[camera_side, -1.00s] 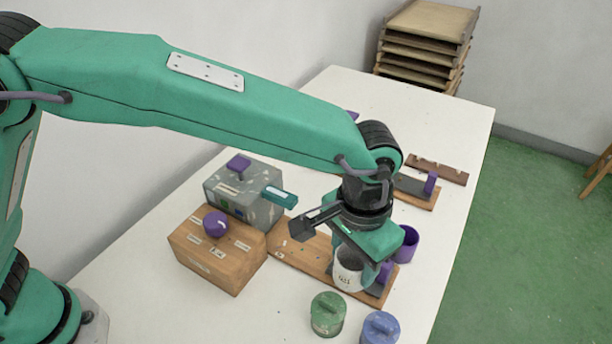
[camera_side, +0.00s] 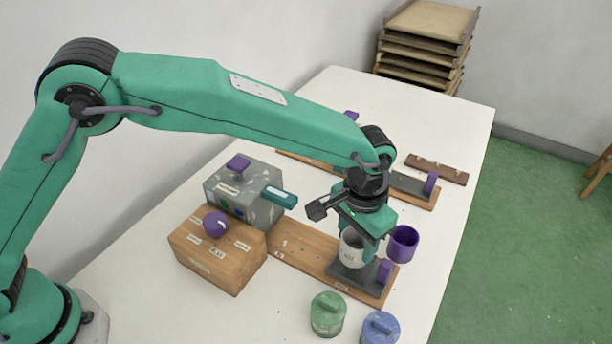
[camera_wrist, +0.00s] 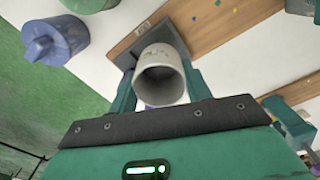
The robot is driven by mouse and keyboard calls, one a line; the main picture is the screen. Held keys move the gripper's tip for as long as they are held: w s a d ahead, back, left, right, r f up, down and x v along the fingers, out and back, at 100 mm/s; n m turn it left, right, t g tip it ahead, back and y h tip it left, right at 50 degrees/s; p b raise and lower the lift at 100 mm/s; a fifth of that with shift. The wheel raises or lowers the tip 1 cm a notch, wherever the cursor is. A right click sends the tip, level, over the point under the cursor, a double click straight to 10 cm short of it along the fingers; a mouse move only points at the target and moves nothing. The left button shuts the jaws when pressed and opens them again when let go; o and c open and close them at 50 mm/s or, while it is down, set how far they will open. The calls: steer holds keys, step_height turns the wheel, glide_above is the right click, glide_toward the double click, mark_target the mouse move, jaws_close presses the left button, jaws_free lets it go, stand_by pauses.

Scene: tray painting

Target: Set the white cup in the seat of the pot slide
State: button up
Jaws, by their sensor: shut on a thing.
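The white cup (camera_side: 350,249) is upright in my gripper (camera_side: 362,246). In the wrist view the cup (camera_wrist: 160,75) shows its open mouth between the two green fingers (camera_wrist: 160,85). A wooden board (camera_side: 300,251) carries a dark grey plate (camera_side: 346,278) with a purple block (camera_side: 385,271) at its right end; this looks like the pot slide. The cup appears over the back part of the plate; a gap beneath it is hard to judge. The plate also shows past the cup in the wrist view (camera_wrist: 127,48). The seat itself is not clearly visible.
A purple cup (camera_side: 403,243) stands close right of my gripper. Green (camera_side: 328,314) and blue (camera_side: 380,328) lidded pots stand in front. A wooden box (camera_side: 217,254) and grey box (camera_side: 243,192) are at left. Another slide (camera_side: 412,188) lies behind.

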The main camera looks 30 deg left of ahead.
mark_target(355, 250)
steer(key=shift+f, duration=1.45)
steer(key=shift+f, duration=0.1)
steer(key=o, duration=0.8)
steer(key=shift+c, duration=0.2)
step_height(355, 250, up, 12)
